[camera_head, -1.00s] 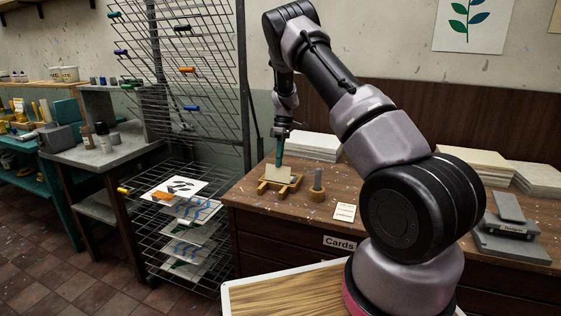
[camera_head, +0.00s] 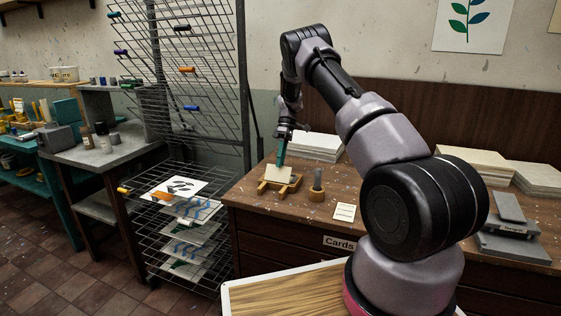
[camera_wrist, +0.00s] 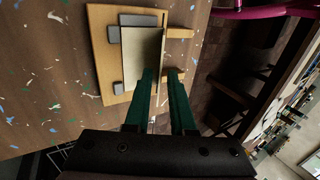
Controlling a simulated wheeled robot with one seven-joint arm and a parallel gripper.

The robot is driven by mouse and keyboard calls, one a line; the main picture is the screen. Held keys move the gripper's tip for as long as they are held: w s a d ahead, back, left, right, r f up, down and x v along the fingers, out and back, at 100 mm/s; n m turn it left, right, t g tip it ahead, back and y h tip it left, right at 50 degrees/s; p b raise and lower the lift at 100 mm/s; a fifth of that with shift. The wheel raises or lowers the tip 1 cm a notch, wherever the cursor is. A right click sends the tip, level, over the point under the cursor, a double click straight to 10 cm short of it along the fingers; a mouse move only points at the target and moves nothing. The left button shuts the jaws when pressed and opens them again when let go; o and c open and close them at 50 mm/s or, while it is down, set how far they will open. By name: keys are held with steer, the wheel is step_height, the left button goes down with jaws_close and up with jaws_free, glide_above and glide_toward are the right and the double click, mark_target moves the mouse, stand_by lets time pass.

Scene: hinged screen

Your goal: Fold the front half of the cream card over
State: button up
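The cream card (camera_head: 279,173) sits on a small wooden jig (camera_head: 265,186) on the brown worktop, and part of it looks raised at a slant. In the wrist view the card's cream face (camera_wrist: 138,52) shows on the jig (camera_wrist: 103,30) beside grey pads. My gripper (camera_head: 281,163) points down at the card's upper edge. In the wrist view its green fingers (camera_wrist: 160,75) stand apart, with a gap between them, and overlap the card's near right corner. Whether they touch the card, I cannot tell.
A small label card (camera_head: 344,212) lies further right. Paper stacks (camera_head: 315,146) stand behind. A wire drying rack (camera_head: 190,225) is at the left.

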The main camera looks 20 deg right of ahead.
steer(key=v, duration=0.7)
steer(key=shift+s+a+r, duration=0.2)
steer(key=shift+s+a, duration=0.1)
steer(key=shift+s, duration=0.05)
stand_by(0.4)
steer(key=s+r+m+t, duration=0.3)
steer(key=s+r, duration=0.5)
steer(key=r, duration=0.4)
steer(key=s+r+m+t, duration=0.2)
steer(key=s+r+m, duration=0.35)
steer(key=r, duration=0.75)
steer(key=s+a+r+m+t+h, duration=0.1)
steer(key=s+m+t, duration=0.5)
steer(key=s, duration=2.1)
steer(key=shift+a+r+t, duration=0.4)
steer(key=shift+r, duration=0.35)
steer(key=shift+m, duration=0.25)
jaws_close()
